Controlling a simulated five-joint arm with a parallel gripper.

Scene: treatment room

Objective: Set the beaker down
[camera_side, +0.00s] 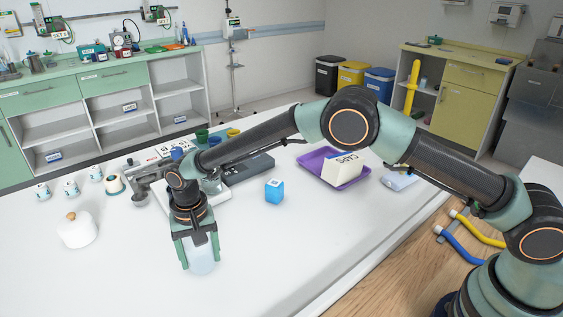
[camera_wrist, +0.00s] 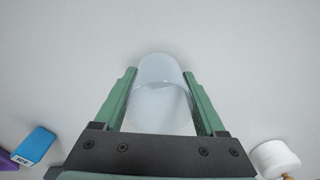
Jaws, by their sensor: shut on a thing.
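The beaker (camera_side: 204,260) is clear and pale, and it is held between the fingers of my gripper (camera_side: 199,254) over the white table. In the wrist view the beaker (camera_wrist: 160,88) sits between the two green fingers of my gripper (camera_wrist: 161,100), with its round end pointing away. My gripper is shut on it and points down in the side view. The fingers hide part of the beaker's sides. I cannot tell whether its base touches the table.
A blue box (camera_side: 274,191) stands right of my gripper, and a white jar (camera_side: 76,229) with a wooden knob stands left. Small cups (camera_side: 70,186) line the back left. The table around the beaker is clear.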

